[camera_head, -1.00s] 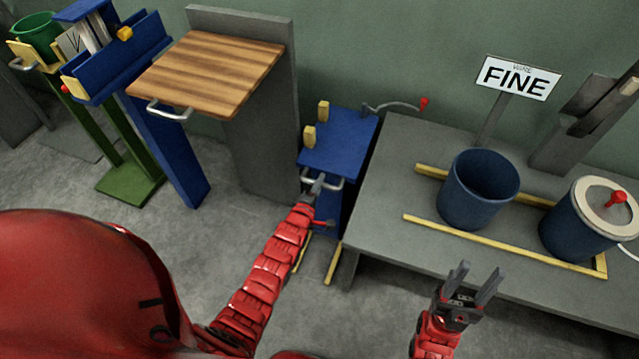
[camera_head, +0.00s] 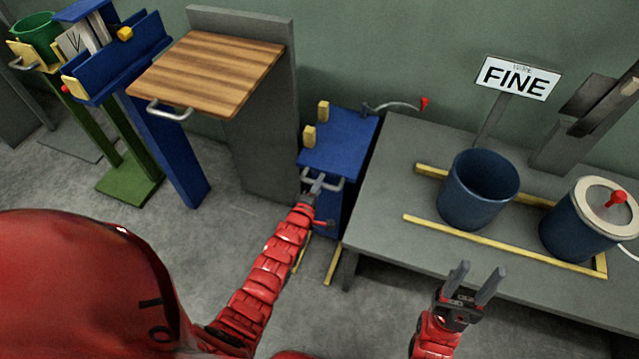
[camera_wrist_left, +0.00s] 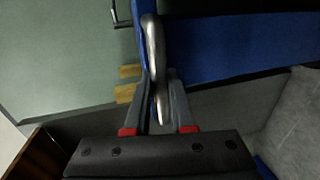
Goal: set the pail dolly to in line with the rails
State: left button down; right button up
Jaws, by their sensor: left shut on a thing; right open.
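The pail dolly (camera_head: 345,148) is a blue platform with two yellow blocks on its left side and a metal handle (camera_head: 335,183) at its front. It stands on the floor just left of the grey bench, between it and the grey pillar. My left gripper (camera_head: 318,184) is shut on the handle; the left wrist view also shows the handle (camera_wrist_left: 153,60) between the fingers (camera_wrist_left: 160,110). Yellow rails (camera_head: 480,245) lie on the grey bench, with a blue pail (camera_head: 480,190) and a lidded blue pail (camera_head: 590,218) between them. My right gripper (camera_head: 475,280) is open and empty before the bench.
A wooden board (camera_head: 210,72) with a handle is mounted on the grey pillar at left. Blue and green stands (camera_head: 130,180) are further left. A curved lever with a red knob (camera_head: 424,103) is behind the dolly. Yellow floor strips (camera_head: 333,263) lie below the dolly.

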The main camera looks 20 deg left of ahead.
pick_arm(q)
jog(key=f+p+v, duration=0.1)
jog(key=f+v, duration=0.2)
jog(key=v, duration=1.1)
jog(key=shift+s+f+p, duration=0.2)
jog(key=shift+s+p, duration=0.15)
jog(key=shift+s, duration=0.05)
jog(key=c, duration=0.8)
grip_release()
jog(key=shift+r, duration=0.15)
jog(key=shift+o, duration=0.2)
jog(key=v, duration=1.7)
jog(key=shift+s+p, duration=0.25)
jog(key=shift+p, duration=0.15)
